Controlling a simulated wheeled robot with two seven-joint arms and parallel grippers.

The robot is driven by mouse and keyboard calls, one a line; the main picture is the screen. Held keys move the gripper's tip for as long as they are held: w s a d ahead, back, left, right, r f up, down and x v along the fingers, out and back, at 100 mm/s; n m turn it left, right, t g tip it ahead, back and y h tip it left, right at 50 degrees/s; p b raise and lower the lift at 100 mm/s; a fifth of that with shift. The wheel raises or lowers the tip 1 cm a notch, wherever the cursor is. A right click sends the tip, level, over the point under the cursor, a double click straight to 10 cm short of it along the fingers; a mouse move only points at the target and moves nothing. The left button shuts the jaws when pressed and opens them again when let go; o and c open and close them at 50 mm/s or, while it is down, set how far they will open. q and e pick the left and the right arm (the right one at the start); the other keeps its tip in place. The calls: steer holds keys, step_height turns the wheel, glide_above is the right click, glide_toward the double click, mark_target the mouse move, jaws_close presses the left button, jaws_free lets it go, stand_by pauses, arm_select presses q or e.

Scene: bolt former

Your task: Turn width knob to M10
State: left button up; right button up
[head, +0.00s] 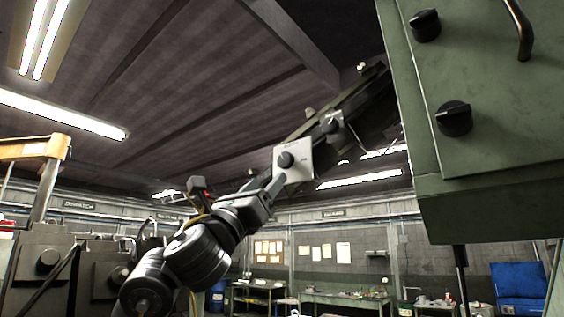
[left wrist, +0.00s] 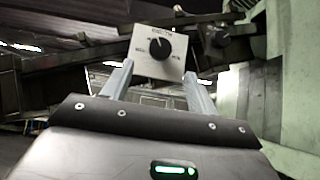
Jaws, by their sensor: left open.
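A black knob (head: 286,160) sits on a pale square plate (head: 304,172) on an arm of the machine. In the left wrist view the knob (left wrist: 160,47) faces me, with small labels around it too blurred to read. My left gripper (head: 272,184) is open and empty, just below and left of the plate in the head view. In the left wrist view its two fingers (left wrist: 158,72) point at the plate's lower edge, one to each side, with the knob apart and above. Which knob is the width one cannot be read. My right gripper is not in view.
A green cabinet (head: 495,190) at the right carries two black knobs and a handle (head: 521,30). Workbenches stand far behind.

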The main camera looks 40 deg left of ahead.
mark_target(286, 161)
arm_select(q)
steer(key=p+x, duration=0.5)
steer(key=x, duration=0.4)
steer(key=shift+c, duration=0.3)
steer(key=c, duration=0.9)
steer(key=shift+d+f+n+y+b, duration=0.1)
steer(key=shift+f+n+y+b, duration=0.1)
steer(key=shift+n+y+b, duration=0.75)
steer(key=n+g+y+b, duration=0.2)
steer(key=n+y+b, duration=0.1)
steer(key=n, duration=0.1)
steer(key=n+g+y+b, duration=0.2)
steer(key=n+y, duration=0.2)
steer(key=n, duration=0.1)
steer(key=n+g+y+b, duration=0.1)
steer(key=n+y+b, duration=0.2)
steer(key=n+y, duration=0.1)
steer(key=shift+s+d+r+n+g+b, duration=0.1)
steer(key=shift+d+n+g+b, duration=0.2)
steer(key=shift+d+g, duration=0.1)
steer(key=n+g, duration=0.1)
steer(key=n+g+y+b, duration=0.1)
steer(key=n, duration=0.1)
steer(key=shift+d+r+n+g, duration=0.1)
steer(key=shift+r+n+g, duration=0.15)
steer(key=shift+g, duration=0.05)
steer(key=shift+r+n+g+y+b, duration=0.15)
steer(key=shift+n+g+y+b, duration=0.15)
steer(key=shift+n+g, duration=0.9)
steer(key=shift+n, duration=0.3)
